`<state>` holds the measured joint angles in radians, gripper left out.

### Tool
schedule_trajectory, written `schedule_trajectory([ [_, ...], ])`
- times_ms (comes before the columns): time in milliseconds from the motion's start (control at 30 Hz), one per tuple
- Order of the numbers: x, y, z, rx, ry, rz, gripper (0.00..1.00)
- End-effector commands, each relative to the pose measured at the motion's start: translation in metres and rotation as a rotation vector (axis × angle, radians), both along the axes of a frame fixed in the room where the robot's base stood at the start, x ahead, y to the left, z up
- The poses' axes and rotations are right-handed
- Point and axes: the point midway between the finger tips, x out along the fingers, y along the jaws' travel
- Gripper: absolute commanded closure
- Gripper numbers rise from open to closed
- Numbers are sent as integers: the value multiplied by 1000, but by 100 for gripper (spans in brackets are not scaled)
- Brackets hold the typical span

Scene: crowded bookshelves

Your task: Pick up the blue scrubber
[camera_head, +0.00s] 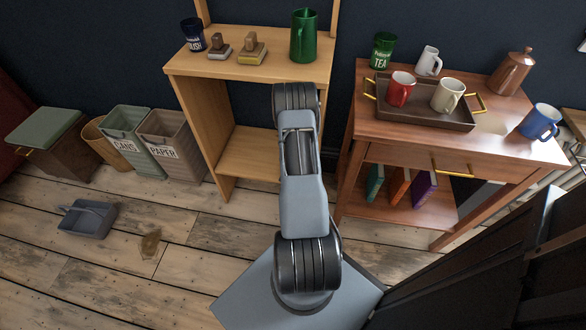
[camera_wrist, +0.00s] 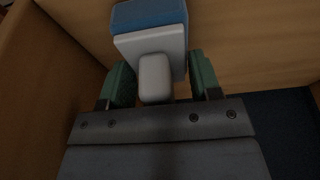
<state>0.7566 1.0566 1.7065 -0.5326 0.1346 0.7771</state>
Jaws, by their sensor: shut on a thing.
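The blue scrubber (camera_wrist: 150,16) shows at the top of the wrist view, with a blue pad, a pale grey block and a rounded pale grip (camera_wrist: 155,78). My gripper (camera_wrist: 161,82) is shut on the scrubber, its green fingers on either side of the pale grip. In the head view my arm reaches into the light wooden shelf unit (camera_head: 190,110), below its top board. There my gripper and the blue scrubber are hidden behind the arm.
Wooden walls are close around my gripper in the wrist view. The unit's top holds a dark blue tin (camera_head: 193,35), two scrubbers (camera_head: 252,50) and a green pitcher (camera_head: 303,36). A table (camera_head: 385,140) with a tray (camera_head: 420,115) and mugs stands right. Bins (camera_head: 172,146) and a dustpan (camera_head: 88,220) are left.

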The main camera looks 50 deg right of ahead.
Motion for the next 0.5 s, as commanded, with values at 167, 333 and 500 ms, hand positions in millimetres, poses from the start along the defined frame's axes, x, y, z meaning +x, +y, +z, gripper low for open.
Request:
schedule_trajectory([
  [167, 0, 0, 1, 0, 0, 0, 67],
  [333, 3, 1, 7, 0, -1, 0, 67],
  [500, 4, 2, 28, -1, -2, -1, 67],
])
